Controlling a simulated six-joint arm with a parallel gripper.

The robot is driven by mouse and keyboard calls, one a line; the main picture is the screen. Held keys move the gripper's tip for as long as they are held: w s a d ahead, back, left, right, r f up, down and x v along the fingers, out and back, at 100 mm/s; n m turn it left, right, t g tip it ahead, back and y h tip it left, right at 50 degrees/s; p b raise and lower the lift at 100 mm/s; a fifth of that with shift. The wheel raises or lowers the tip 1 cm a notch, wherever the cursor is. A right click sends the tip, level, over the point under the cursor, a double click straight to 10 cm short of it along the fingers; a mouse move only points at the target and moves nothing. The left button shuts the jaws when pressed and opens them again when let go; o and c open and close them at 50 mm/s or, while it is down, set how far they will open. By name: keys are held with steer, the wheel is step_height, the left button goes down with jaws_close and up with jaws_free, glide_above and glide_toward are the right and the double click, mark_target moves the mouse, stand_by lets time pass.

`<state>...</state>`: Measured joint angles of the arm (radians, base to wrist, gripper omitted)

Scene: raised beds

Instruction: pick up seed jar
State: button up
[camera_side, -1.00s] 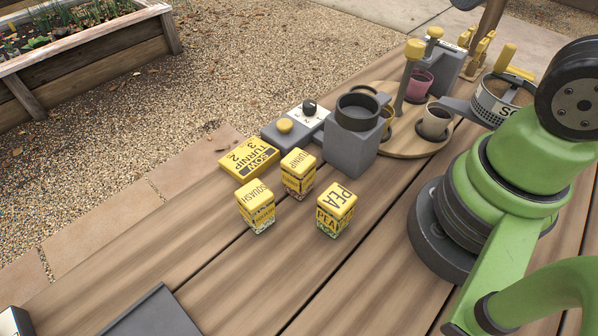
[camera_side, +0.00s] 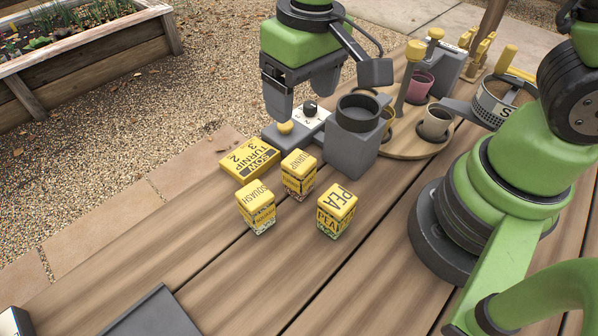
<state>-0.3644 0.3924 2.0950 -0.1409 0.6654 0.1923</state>
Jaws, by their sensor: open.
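Three small seed jars with yellow lids stand upright on the wooden table: the squash jar (camera_side: 256,207) at left, the turnip jar (camera_side: 298,175) behind it, and the pea jar (camera_side: 336,211) at right. A yellow card (camera_side: 249,160) reading "SOW TURNIP" with the numbers 3 and 2 lies behind the squash jar. My gripper (camera_side: 302,100) points down with its dark fingers apart and nothing between them. In the picture it is above the turnip jar, over the grey box with a knob, touching no jar.
A grey block with a round cup-like top (camera_side: 351,130) stands close right of the turnip jar. A grey box with a knob (camera_side: 297,127) lies behind. A round wooden board (camera_side: 411,140) holds pots. A dark tray (camera_side: 150,314) is at front left. Table around the jars' front is clear.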

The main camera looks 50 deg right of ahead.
mark_target(299, 161)
steer(key=shift+n+g+h, duration=0.3)
steer(key=shift+g, duration=0.1)
steer(key=f, duration=0.2)
steer(key=a+f, duration=0.1)
steer(key=f, duration=0.4)
steer(key=shift+a+f, duration=0.2)
steer(key=shift+f, duration=0.2)
steer(key=shift+s+f, duration=0.2)
steer(key=shift+f, duration=1.3)
steer(key=shift+s+f, duration=0.2)
steer(key=shift+f, duration=1.3)
steer(key=shift+c, duration=0.4)
steer(key=c, duration=1)
